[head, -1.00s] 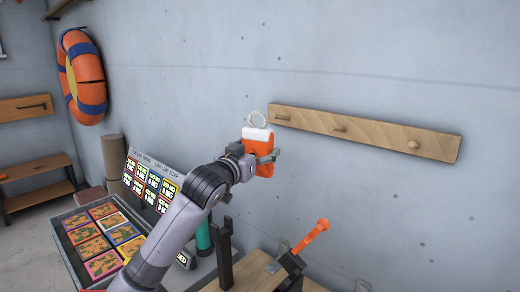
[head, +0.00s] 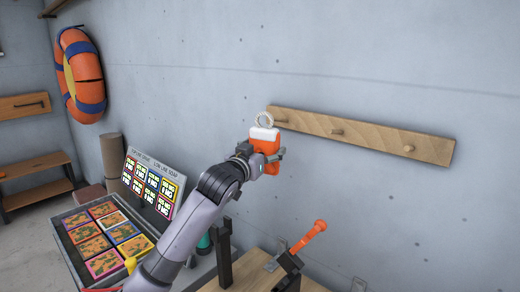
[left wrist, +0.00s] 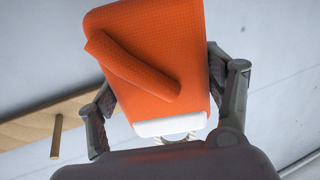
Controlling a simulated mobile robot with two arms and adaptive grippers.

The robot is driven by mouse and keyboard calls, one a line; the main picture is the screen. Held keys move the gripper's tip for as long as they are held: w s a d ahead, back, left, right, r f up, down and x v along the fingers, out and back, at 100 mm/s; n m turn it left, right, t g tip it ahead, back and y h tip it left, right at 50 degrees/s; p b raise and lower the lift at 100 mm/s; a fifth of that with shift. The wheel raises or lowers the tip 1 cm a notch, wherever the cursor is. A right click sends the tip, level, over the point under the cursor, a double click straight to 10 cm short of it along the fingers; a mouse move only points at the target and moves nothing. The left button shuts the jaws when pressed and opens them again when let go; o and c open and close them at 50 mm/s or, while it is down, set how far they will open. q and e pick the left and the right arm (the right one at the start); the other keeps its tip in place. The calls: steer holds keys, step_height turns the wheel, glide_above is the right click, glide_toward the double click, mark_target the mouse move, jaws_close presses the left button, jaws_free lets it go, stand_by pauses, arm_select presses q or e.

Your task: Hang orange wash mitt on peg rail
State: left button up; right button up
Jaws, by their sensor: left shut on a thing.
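The orange wash mitt (head: 262,146) has a white cuff and a pale rope loop (head: 264,119) at its top. My left gripper (head: 266,160) is shut on the mitt and holds it upright, loop up. The mitt with its thumb (left wrist: 135,68) fills the middle of the left wrist view. The wooden peg rail (head: 370,140) is on the wall, with pegs at its left end, middle (head: 337,132) and right (head: 408,148). The loop is at the rail's left end, by the left peg (head: 281,121); I cannot tell whether it is around that peg. My right gripper is not in view.
Below are a wooden bench (head: 250,272) and an orange-handled tool (head: 308,237) leaning up near the wall. An open case of colourful packets (head: 105,235) stands at lower left. A ring buoy (head: 82,76) hangs at upper left. The wall below the rail is mostly clear.

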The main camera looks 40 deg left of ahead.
arm_select(q)
steer(key=shift+w+d, duration=0.1)
steer(key=shift+w, duration=0.7)
steer(key=shift+w+d+f+p, duration=0.1)
steer(key=shift+w+f+p, duration=0.2)
steer(key=shift+w, duration=0.6)
steer(key=shift+w+d+f+p, duration=0.15)
steer(key=shift+w+p, duration=0.15)
steer(key=shift+w, duration=0.55)
steer(key=shift+w+f+p, duration=0.25)
steer(key=shift+w+p, duration=0.05)
steer(key=shift+w, duration=0.6)
steer(key=shift+w+f, duration=0.1)
steer(key=shift+f, duration=0.15)
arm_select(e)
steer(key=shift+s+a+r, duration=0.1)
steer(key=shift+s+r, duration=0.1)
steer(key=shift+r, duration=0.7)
arm_select(q)
steer(key=o, duration=1.4)
steer(key=shift+c, duration=0.2)
